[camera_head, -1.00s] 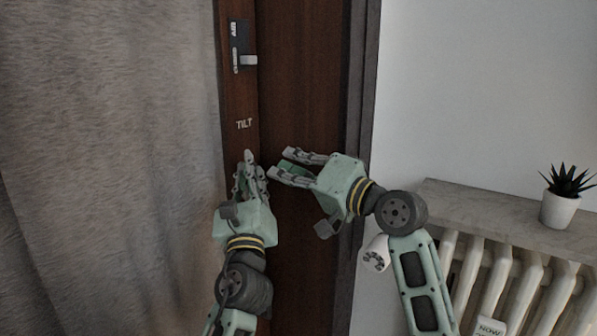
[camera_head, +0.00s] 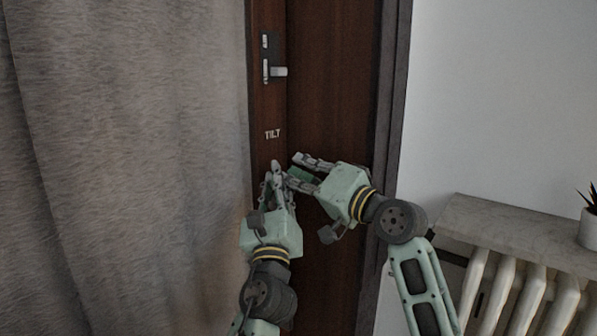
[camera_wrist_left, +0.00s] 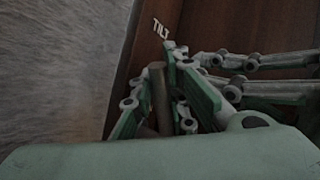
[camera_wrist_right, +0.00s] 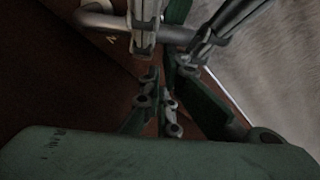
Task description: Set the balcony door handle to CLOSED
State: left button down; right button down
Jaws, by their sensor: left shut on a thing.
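The handle is hidden by my grippers in the head view. In the left wrist view its bar (camera_wrist_left: 159,92) stands between my left fingers; a grey curved part of it (camera_wrist_right: 98,22) shows in the right wrist view. My left gripper (camera_head: 278,176) is shut on the handle below the label. My right gripper (camera_head: 297,173) is open beside it, its fingers apart and very near the left fingers.
A lock with a small lever (camera_head: 275,70) sits higher on the door. A grey curtain (camera_head: 130,140) hangs close on the left. At right are a white wall (camera_head: 500,90), a stone shelf (camera_head: 510,235) over a radiator (camera_head: 525,295), and a potted plant (camera_head: 590,228).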

pick_arm(q)
jog(key=shift+f, duration=0.15)
pick_arm(e)
jog(key=shift+s+a+f, duration=0.15)
jog(key=shift+a+f, duration=0.2)
jog(key=shift+f, duration=0.05)
pick_arm(q)
jog(key=c, duration=2.1)
grip_release()
jog(key=o, duration=0.4)
jog(key=shift+a, duration=0.1)
pick_arm(e)
jog(key=shift+r, duration=0.1)
